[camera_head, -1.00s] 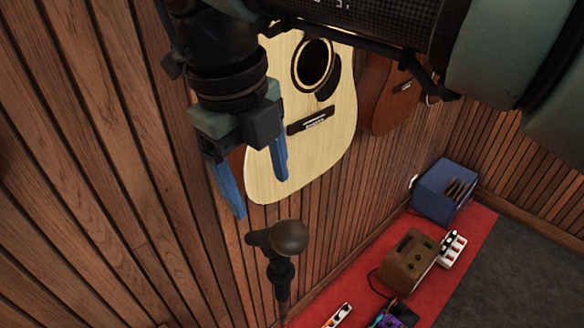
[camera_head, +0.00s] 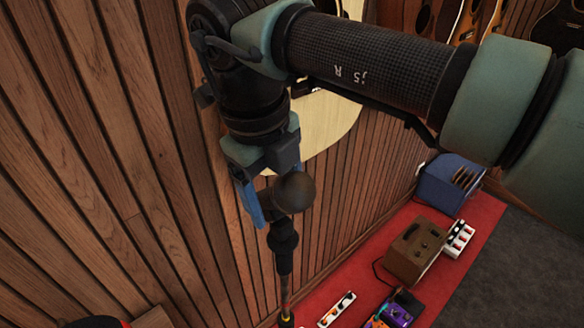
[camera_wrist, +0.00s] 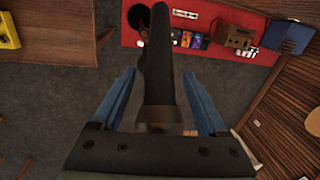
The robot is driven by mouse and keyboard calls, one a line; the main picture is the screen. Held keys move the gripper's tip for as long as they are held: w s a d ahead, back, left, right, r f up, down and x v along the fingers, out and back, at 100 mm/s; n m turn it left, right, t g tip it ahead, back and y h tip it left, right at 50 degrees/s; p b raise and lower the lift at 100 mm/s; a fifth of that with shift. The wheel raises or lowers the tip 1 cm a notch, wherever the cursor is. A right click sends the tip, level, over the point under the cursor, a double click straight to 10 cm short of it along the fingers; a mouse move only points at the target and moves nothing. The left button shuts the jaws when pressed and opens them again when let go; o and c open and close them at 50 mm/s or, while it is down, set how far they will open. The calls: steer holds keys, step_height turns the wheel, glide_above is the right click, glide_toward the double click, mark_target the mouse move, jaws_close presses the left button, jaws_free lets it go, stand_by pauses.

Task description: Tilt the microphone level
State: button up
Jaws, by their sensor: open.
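The microphone (camera_head: 294,194) has a dark round head and stands atop a thin black stand (camera_head: 284,255) near the slatted wall. My gripper (camera_head: 272,207) is right at it, pointing down, with blue fingers. One finger shows left of the head; the other is largely hidden behind it. In the wrist view, my gripper (camera_wrist: 160,74) is open, and the long dark microphone body (camera_wrist: 159,92) lies between the fingers with gaps visible on both sides. The handle is hidden in the head view, so its exact tilt is hard to tell.
A pale guitar (camera_head: 330,122) hangs on the slatted wall (camera_head: 150,150) behind my arm. On the red mat (camera_head: 345,283) are a brown amp (camera_head: 416,250), a blue amp (camera_head: 448,185) and several pedals (camera_head: 392,312). Grey floor (camera_wrist: 60,90) is open below.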

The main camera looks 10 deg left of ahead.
steer(key=shift+c, duration=0.3)
jaws_close()
stand_by(1.1)
